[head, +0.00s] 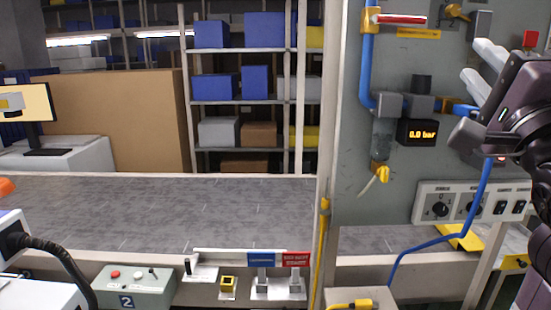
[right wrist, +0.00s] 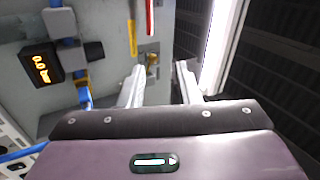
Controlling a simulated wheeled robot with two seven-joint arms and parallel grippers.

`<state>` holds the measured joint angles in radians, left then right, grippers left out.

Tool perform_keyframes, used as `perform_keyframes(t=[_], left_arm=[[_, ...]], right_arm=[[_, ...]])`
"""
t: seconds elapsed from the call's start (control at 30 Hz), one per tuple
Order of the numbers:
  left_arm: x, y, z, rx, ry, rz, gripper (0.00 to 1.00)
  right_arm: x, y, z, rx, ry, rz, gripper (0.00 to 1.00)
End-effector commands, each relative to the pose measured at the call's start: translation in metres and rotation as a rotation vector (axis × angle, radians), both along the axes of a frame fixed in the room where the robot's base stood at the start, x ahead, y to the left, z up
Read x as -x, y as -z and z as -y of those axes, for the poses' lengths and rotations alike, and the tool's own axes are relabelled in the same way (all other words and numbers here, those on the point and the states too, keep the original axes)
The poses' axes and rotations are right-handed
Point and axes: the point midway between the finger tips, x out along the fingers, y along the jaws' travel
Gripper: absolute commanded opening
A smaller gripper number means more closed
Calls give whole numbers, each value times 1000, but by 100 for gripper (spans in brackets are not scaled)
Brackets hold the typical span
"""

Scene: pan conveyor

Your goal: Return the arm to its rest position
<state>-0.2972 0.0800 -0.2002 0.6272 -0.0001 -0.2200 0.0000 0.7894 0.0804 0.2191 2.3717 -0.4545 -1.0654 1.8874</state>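My right gripper (head: 472,60) is at the upper right of the head view, in front of the grey pneumatic panel (head: 415,150). Its two pale fingers are apart with nothing between them. The right wrist view also shows the fingers (right wrist: 160,66) spread and empty, with the panel behind them and to the left. The right arm is raised, and dark links of it fill the right edge of the head view. My left gripper does not show in either view.
A pressure display (head: 417,132) reads 0.0 bar. A switch strip (head: 470,203), blue hose (head: 440,240) and red-handled valve (head: 400,19) are close to the right arm. A control box (head: 135,285) marked 2 stands front left. The grey conveyor surface (head: 190,210) is clear.

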Motion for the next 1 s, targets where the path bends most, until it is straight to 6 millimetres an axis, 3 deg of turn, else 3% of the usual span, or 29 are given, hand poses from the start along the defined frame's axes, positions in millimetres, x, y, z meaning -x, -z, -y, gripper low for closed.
perform_keyframes(t=[0.17,0.37,0.47,0.57,0.6,0.67,0.8,0.9,1.0], left_arm=[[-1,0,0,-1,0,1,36],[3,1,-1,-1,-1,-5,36],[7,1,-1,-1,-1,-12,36],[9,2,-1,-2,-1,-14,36],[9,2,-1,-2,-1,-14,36],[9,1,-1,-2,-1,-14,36],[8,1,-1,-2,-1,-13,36],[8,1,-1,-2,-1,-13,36],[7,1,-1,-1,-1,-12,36]], right_arm=[[-20,40,-4,89,46,-111,30],[-44,107,-9,248,102,-290,30],[-53,155,-13,363,122,-412,30],[-58,220,-19,524,125,-572,30],[-57,251,-22,601,117,-645,30],[-52,297,-27,723,93,-753,30],[-21,399,-37,1012,-23,-980,30],[11,459,-45,1195,-144,-1103,30],[43,503,-51,1337,-266,-1184,30]])
